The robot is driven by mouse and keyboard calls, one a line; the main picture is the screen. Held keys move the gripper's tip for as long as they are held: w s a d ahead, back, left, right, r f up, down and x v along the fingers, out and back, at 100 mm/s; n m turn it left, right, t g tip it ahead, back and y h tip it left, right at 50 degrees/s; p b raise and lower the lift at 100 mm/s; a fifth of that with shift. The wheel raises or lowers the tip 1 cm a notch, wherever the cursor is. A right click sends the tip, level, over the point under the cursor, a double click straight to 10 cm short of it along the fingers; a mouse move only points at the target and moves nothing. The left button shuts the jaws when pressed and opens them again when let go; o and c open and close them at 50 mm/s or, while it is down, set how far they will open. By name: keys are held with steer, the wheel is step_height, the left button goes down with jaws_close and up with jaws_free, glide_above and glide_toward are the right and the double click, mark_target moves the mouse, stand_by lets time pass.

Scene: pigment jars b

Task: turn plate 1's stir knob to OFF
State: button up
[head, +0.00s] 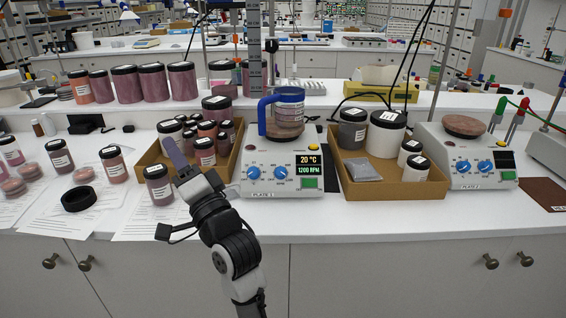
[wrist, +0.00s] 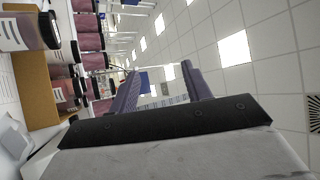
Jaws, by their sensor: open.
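The middle stirring plate (head: 257,182) bears a small front label that seems to read PLATE 1. Its lit display (head: 308,164) shows 20 °C and 1200 RPM. Two blue knobs sit on its front, a left knob (head: 253,172) and a right knob (head: 281,172); I cannot read which one is for stirring. A blue-handled vessel (head: 289,112) stands on its top. My gripper (head: 172,150) is raised in front of the left tray, left of the plate and apart from its knobs. It is open and empty; its purple fingers stand apart in the wrist view (wrist: 160,72).
A cardboard tray (head: 228,168) of jars stands left of the plate, another tray (head: 400,191) right of it. A second plate (head: 455,181) with two blue knobs stands farther right. The counter's front edge is clear.

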steer(key=w+d+f+m+g+h+p, duration=0.1)
steer(key=w+d+f+m+h, duration=0.1)
steer(key=w+d+f+m, duration=0.3)
steer(key=w+d+m+h+p, duration=0.1)
steer(key=d+m+h, duration=0.15)
steer(key=d, duration=0.45)
steer(key=m+g+h+p, duration=0.1)
steer(key=m+g+p, duration=0.15)
steer(key=m, duration=0.85)
glide_toward(281, 173)
steer(key=shift+n+t, duration=0.25)
steer(key=p+x, duration=0.3)
steer(key=x, duration=0.6)
steer(key=shift+f+p, duration=0.15)
steer(key=shift+p, duration=0.25)
steer(key=c, duration=1)
steer(key=shift+n, duration=0.4)
